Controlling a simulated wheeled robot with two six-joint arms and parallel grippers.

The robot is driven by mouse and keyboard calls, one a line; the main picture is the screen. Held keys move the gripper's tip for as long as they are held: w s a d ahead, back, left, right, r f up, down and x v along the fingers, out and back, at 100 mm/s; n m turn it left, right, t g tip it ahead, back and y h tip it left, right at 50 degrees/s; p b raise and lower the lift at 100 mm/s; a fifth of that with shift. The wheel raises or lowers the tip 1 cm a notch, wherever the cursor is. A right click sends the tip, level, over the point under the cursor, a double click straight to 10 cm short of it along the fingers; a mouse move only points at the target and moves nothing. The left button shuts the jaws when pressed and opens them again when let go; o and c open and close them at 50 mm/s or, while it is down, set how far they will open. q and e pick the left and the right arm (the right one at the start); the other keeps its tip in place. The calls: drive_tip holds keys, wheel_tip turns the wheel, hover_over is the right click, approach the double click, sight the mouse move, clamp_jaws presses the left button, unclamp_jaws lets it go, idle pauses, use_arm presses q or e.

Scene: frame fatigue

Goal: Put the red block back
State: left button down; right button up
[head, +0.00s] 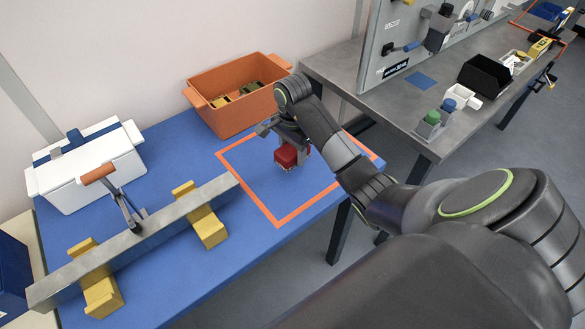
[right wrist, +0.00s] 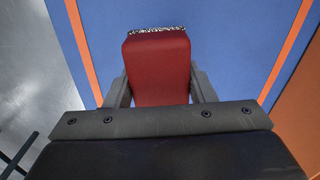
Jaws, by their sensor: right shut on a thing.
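The red block (head: 286,156) is inside the orange-outlined square (head: 249,196) on the blue table. It has a speckled, silvery layer on its lower end, which also shows in the right wrist view on the block's (right wrist: 158,72) far end. My right gripper (head: 292,148) is shut on the block, with one finger on each side in the right wrist view (right wrist: 160,88). The block is over the blue surface; I cannot tell whether it touches it. My left gripper is not in view.
An orange bin (head: 232,113) with yellow and dark pieces stands behind the square. A white box (head: 88,172) is at left. A metal bar (head: 160,222) lies across yellow blocks, with an orange-handled clamp (head: 100,175) on it. A grey bench (head: 350,72) stands at right.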

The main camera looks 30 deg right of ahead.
sight(293, 171)
drive_tip(key=shift+f, duration=0.45)
wheel_tip(293, 171, down, 4)
drive_tip(key=shift+r, duration=0.1)
drive_tip(key=shift+f+b, duration=0.3)
drive_tip(key=shift+f, duration=0.05)
drive_tip(key=o, duration=1)
drive_tip(key=shift+r, duration=0.1)
drive_tip(key=shift+c, duration=0.2)
